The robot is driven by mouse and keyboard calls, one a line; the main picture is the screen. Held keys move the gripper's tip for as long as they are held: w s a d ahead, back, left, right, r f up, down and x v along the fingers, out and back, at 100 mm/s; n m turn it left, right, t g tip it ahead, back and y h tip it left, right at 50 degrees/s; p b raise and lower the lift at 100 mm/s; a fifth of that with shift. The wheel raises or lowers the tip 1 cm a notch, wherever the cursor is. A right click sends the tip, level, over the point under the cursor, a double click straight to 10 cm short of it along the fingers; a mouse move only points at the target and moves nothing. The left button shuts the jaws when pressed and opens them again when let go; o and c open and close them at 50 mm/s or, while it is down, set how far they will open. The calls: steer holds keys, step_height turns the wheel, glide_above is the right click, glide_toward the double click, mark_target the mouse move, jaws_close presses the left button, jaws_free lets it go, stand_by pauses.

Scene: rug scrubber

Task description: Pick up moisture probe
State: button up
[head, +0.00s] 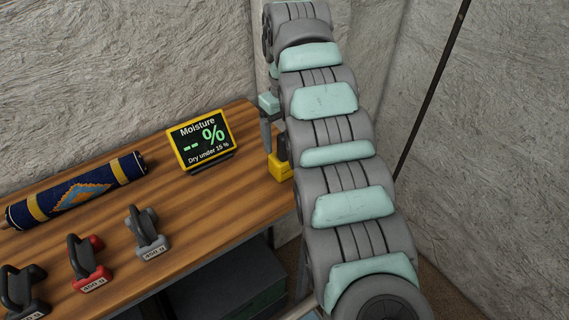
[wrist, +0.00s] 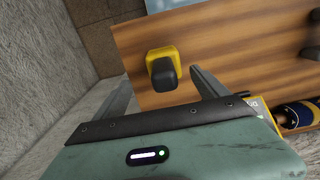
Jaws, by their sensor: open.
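The moisture probe appears to be the yellow block with a dark upright handle (head: 281,168) at the right end of the wooden table. In the wrist view the same yellow and black probe (wrist: 161,65) stands on the table, seen from above. My gripper (wrist: 162,78) is open and empty, with one grey finger on each side of the probe in that view. The fingertips point at the probe, and I see no contact. In the head view my gripper (head: 267,125) is just above and behind the probe, mostly hidden by my arm.
The wooden table (head: 230,185) also holds a moisture display (head: 202,140) reading "-- %", a rolled blue rug (head: 80,190), and grey (head: 147,232), red (head: 88,263) and black (head: 22,290) handled weights. Rough walls stand close behind and right.

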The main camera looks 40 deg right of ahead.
mark_target(283, 152)
steer(key=shift+a+f+p, duration=0.2)
steer(key=shift+f+p, duration=0.45)
steer(key=shift+f, duration=0.8)
steer(key=shift+a+f+p, duration=0.2)
steer(key=shift+f+p, duration=0.45)
steer(key=shift+f, duration=0.8)
steer(key=shift+c, duration=0.3)
steer(key=c, duration=1.6)
